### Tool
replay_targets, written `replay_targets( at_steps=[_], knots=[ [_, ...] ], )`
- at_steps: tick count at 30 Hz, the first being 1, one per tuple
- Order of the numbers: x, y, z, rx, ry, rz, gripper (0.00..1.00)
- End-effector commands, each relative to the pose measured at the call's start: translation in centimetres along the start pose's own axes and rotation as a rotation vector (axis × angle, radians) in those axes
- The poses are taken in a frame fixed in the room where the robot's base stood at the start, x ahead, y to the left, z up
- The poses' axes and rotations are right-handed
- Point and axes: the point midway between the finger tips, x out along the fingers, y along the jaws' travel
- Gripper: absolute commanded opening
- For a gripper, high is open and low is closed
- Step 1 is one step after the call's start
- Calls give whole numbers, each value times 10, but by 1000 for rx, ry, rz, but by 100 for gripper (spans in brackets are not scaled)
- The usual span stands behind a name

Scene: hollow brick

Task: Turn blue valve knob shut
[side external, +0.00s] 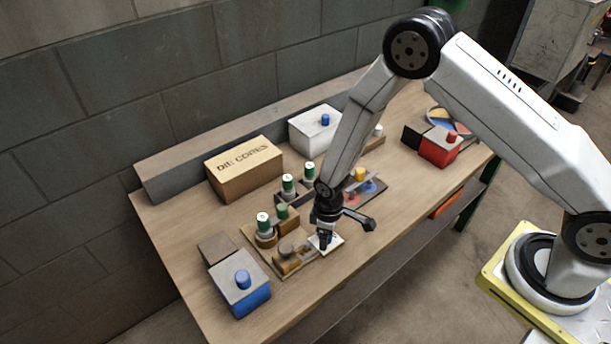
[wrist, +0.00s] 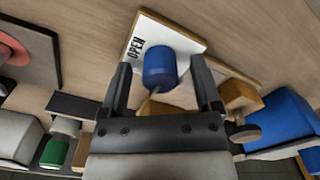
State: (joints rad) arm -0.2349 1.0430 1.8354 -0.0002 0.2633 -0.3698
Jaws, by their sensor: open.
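The blue valve knob (wrist: 160,68) stands on a white plate (wrist: 188,40) with the printed word OPEN beside it. In the wrist view my gripper (wrist: 160,64) is open, with one dark finger on each side of the knob. A narrow gap shows between the knob and each finger. A tan pointer sticks out from the knob's lower edge. In the side view my gripper (side external: 325,243) points down over the white plate (side external: 338,242) near the table's front edge, and it mostly hides the knob there.
A tan block assembly (side external: 290,258) and green-capped cylinders (side external: 264,226) stand close left of my gripper. A blue box (side external: 240,285) is farther left. A cardboard box (side external: 243,168) and white box (side external: 310,135) stand behind. A red box (side external: 438,150) is at right.

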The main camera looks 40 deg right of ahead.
Motion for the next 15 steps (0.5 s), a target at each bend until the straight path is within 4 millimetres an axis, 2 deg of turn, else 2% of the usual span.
replay_targets(
  at_steps=[8,15],
  knots=[
    [-19,0,-1,0,3,1,81],
    [-45,0,-1,0,2,1,81]
  ],
)
